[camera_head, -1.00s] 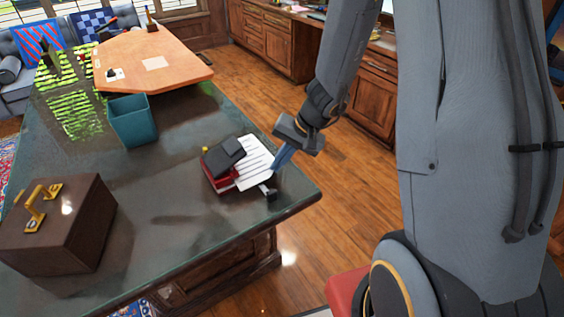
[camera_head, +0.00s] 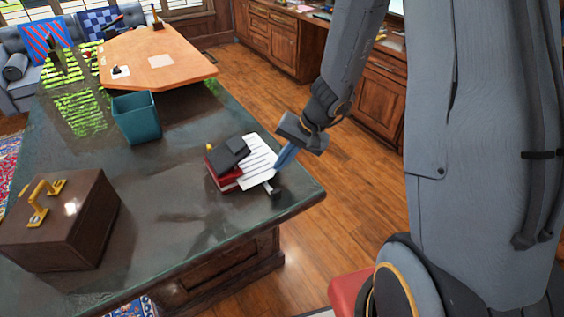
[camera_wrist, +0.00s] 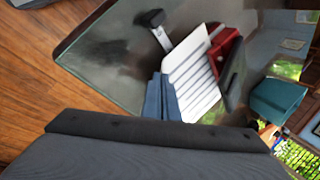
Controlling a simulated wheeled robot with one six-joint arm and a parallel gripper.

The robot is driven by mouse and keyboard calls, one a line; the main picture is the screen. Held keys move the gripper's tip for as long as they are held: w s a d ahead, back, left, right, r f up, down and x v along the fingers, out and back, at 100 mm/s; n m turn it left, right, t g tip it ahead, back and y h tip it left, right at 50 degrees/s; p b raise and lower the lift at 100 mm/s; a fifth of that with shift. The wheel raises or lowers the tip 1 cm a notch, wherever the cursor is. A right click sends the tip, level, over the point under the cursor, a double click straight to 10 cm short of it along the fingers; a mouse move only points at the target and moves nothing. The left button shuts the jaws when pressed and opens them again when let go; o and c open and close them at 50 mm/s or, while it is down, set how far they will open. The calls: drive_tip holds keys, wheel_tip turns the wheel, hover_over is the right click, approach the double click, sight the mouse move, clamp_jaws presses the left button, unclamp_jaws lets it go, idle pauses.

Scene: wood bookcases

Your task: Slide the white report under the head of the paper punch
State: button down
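The white report (camera_head: 257,166) has dark lines and lies near the right corner of the dark desk; it also shows in the wrist view (camera_wrist: 195,72). The paper punch (camera_head: 222,178), red with a black head (camera_head: 230,152), stands against its left side; the punch shows in the wrist view (camera_wrist: 225,45) too. The report's edge meets the punch, but I cannot tell how far it lies under the head. My gripper (camera_head: 284,160) has blue fingers, close together, at the report's outer edge; they show in the wrist view (camera_wrist: 161,98). It looks shut on that edge.
A small black-ended metal piece (camera_head: 276,189) lies beside the report, near the desk edge (camera_head: 300,205). A teal bin (camera_head: 137,119) and a brown case with gold handles (camera_head: 62,225) stand to the left. The desk between them is clear.

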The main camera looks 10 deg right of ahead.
drive_tip(key=c, duration=2)
unclamp_jaws()
drive_tip(key=v, duration=0.7)
drive_tip(key=shift+r, duration=0.35)
drive_tip(key=shift+s+d, duration=0.15)
drive_tip(key=shift+s, duration=0.05)
drive_tip(key=s+d+r+n+g+h, duration=0.1)
drive_tip(key=s+n+h, duration=0.3)
drive_tip(key=s, duration=1)
drive_tip(key=shift+r+n+g+h, duration=0.4)
drive_tip(key=shift+r+n, duration=0.3)
